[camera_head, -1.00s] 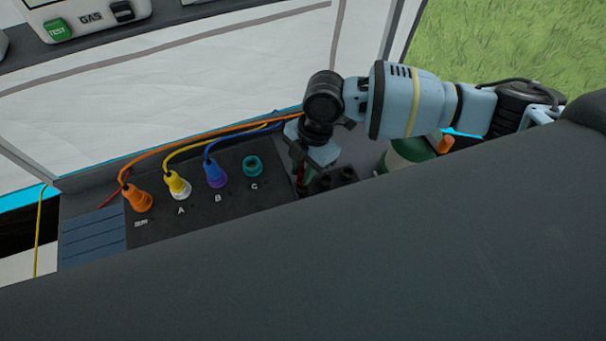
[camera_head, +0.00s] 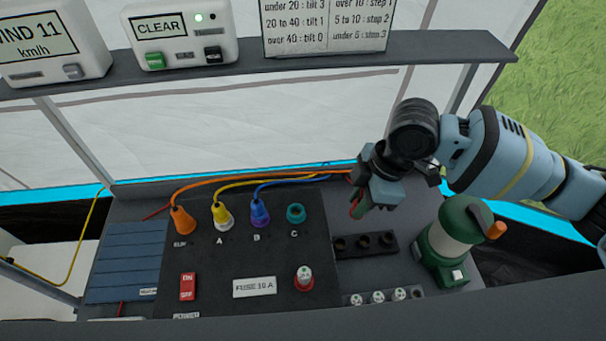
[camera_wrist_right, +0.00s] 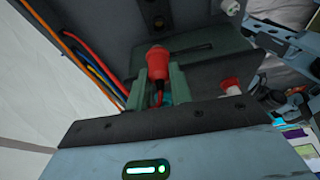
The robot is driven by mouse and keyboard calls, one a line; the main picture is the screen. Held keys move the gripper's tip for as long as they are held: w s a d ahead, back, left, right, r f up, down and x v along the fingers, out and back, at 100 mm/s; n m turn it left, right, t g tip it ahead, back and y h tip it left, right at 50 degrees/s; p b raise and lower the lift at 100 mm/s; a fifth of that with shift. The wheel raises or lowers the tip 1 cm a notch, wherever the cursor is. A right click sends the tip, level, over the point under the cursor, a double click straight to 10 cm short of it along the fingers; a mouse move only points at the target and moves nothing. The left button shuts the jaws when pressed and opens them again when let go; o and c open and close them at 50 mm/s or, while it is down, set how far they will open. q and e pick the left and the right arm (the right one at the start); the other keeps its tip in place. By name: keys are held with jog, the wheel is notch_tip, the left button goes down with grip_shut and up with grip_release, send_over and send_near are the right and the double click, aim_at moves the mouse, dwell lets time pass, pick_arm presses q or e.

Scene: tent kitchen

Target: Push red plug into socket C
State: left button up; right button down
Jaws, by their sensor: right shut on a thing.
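My right gripper (camera_head: 358,207) is above the bench, to the right of socket C. It is shut on the red plug (camera_head: 353,210). In the right wrist view the red plug (camera_wrist_right: 157,58) sits between the teal fingers, with its red cable running back toward the gripper body. Socket C (camera_head: 295,213) is a teal ring on the dark panel (camera_head: 220,270), and it is empty. The plug is apart from it. An orange plug (camera_head: 182,219), a yellow-and-white plug at A (camera_head: 222,215) and a blue-purple plug at B (camera_head: 259,212) stand in their sockets.
A black block with round holes (camera_head: 365,244) lies right of the panel. A green lantern (camera_head: 450,240) stands farther right. A shelf with instruments (camera_head: 300,68) runs behind.

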jog(key=d+r+m+t+h, duration=0.3)
jog(key=d+r+m, duration=0.4)
jog(key=m, duration=1)
jog(key=shift+d+r+m, duration=0.15)
jog(key=shift+r+m, duration=0.25)
jog(key=shift+r, duration=0.55)
jog(key=shift+w, duration=0.15)
